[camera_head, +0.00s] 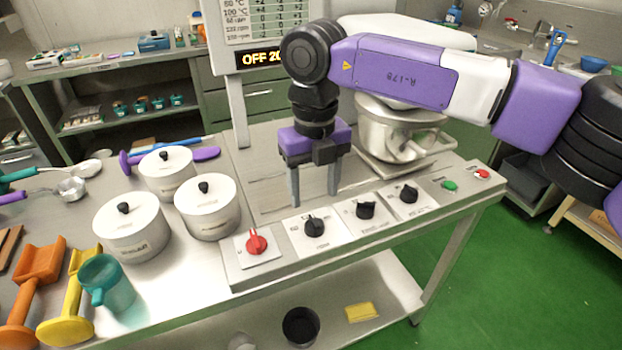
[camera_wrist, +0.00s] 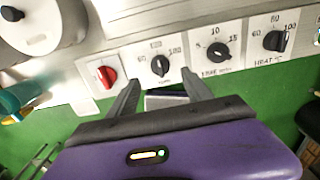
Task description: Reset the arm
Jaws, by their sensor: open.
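My gripper (camera_head: 314,192) points down over the front of the steel control bench (camera_head: 262,184), its two grey fingers apart with nothing between them. My purple and white arm reaches in from the right, bent above the bench. In the wrist view my gripper (camera_wrist: 168,90) shows its open fingers below a black knob (camera_wrist: 160,65) on the panel. In the head view, that black knob (camera_head: 315,226) is just below the fingertips; I cannot tell the exact gap. A red knob (camera_head: 256,242) is to its left, and more black knobs (camera_head: 366,210) are to its right.
Several white lidded pots (camera_head: 133,226) stand left of the panel, beside a teal cup (camera_head: 107,283) and orange and yellow scoops (camera_head: 68,300). A steel mixer bowl (camera_head: 392,135) is behind my arm. A sign (camera_head: 262,30) stands at the back. Green floor (camera_head: 500,270) is clear at right.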

